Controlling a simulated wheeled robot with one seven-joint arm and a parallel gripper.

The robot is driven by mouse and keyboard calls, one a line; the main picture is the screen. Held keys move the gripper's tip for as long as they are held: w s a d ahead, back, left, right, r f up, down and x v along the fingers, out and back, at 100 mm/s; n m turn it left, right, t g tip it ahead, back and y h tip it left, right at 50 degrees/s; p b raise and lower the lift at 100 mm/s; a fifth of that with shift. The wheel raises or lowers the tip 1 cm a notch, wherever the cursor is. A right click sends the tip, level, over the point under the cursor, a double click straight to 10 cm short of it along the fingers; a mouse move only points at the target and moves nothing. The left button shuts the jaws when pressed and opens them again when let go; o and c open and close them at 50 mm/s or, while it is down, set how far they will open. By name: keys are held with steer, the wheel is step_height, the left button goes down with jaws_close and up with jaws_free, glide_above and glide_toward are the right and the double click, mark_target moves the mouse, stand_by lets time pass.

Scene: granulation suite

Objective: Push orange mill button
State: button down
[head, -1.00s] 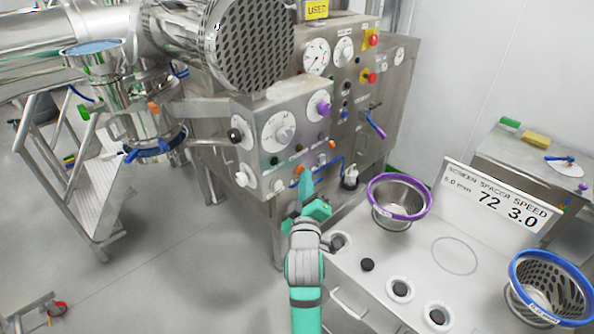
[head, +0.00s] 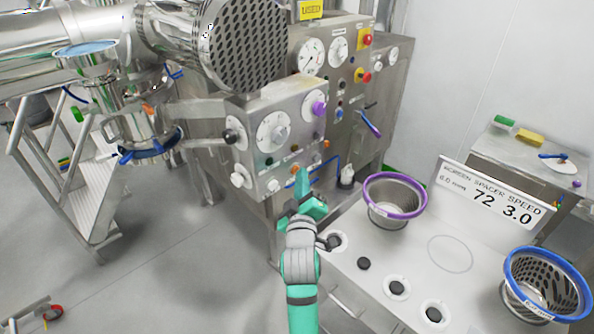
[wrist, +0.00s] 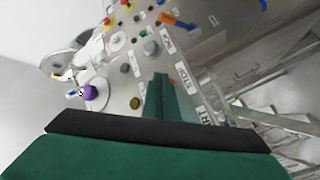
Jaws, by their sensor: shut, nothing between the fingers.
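The steel mill panel (head: 270,135) carries dials, knobs and small buttons. A small orange button (head: 295,169) shows at its lower edge, just left of my fingertips. My gripper (head: 303,174) is shut and empty, its tip pointing up at the lower part of the panel. Labels reading STOP and START lie to the right of the fingers. I cannot tell whether the fingertips touch the panel.
A purple knob (head: 318,108) and a white dial (head: 274,131) sit on the panel. A purple-rimmed screen (head: 395,184) and a blue-rimmed screen (head: 545,265) stand on the white counter (head: 440,222) at right. Steps (head: 75,175) stand at left. The floor between is clear.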

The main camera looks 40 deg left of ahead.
steer(key=shift+w, duration=0.1)
steer(key=shift+s+d, duration=0.15)
steer(key=shift+d, duration=0.4)
steer(key=shift+s+d, duration=0.15)
steer(key=shift+d, duration=0.35)
steer(key=shift+s, duration=0.1)
steer(key=d, duration=0.5)
steer(key=shift+s, duration=0.1)
steer(key=shift+s+a, duration=0.1)
steer(key=shift+a, duration=0.05)
